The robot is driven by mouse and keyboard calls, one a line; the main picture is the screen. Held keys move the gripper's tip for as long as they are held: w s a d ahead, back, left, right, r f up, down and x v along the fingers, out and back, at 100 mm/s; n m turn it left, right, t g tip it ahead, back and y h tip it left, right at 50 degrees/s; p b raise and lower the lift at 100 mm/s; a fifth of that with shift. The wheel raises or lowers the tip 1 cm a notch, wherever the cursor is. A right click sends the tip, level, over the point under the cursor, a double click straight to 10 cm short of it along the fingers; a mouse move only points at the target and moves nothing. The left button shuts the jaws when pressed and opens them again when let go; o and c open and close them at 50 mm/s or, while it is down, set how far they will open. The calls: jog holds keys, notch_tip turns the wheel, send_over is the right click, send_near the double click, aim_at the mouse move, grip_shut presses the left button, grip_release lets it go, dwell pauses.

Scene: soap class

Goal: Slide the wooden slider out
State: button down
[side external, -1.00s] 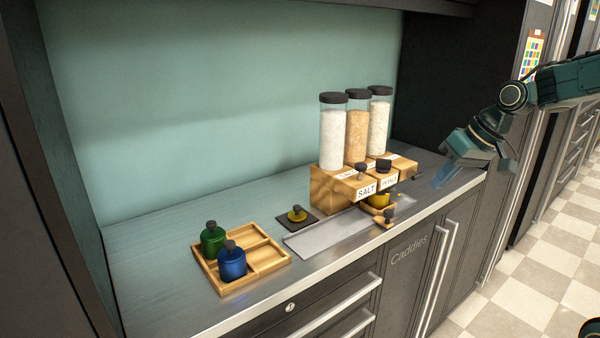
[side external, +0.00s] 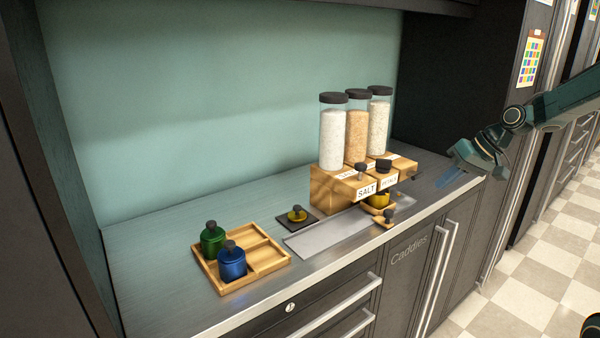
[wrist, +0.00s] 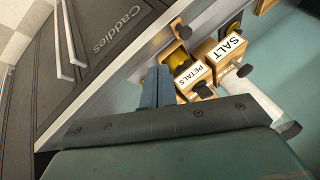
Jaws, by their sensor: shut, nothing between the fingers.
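A wooden dispenser block (side external: 326,190) stands on the counter with labelled wooden fronts and black knobs. The SALT front (side external: 365,191) and PETALS front (side external: 388,182) face forward; the wrist view also shows PETALS (wrist: 190,74) and SALT (wrist: 229,46). A small wooden slider piece with a black knob (side external: 387,218) lies low in front, beside a yellow cup (side external: 378,200). I cannot tell which wooden piece is the slider meant. My gripper (side external: 447,178) is shut and empty, right of the dispenser and apart from it. Its blue fingers (wrist: 156,86) show in the wrist view.
Three filled jars (side external: 332,138) stand on the dispenser. A grey strip (side external: 325,235) lies before it. A wooden tray (side external: 267,257) at left holds a green bottle (side external: 212,239) and blue bottle (side external: 232,263). A dark square plate (side external: 297,217) carries a yellow-based knob.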

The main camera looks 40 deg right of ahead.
jog(key=w+a+f, duration=0.5)
jog(key=w+f, duration=0.1)
jog(key=f, duration=0.2)
jog(key=shift+w+a, duration=0.3)
jog(key=shift+a, duration=0.05)
jog(key=shift+a+f, duration=0.1)
jog(key=shift+a, duration=0.05)
dwell(0.4)
jog(key=a, duration=2.1)
jog(key=shift+a, duration=0.35)
jog(key=shift+a, duration=0.1)
jog(key=shift+s, duration=0.1)
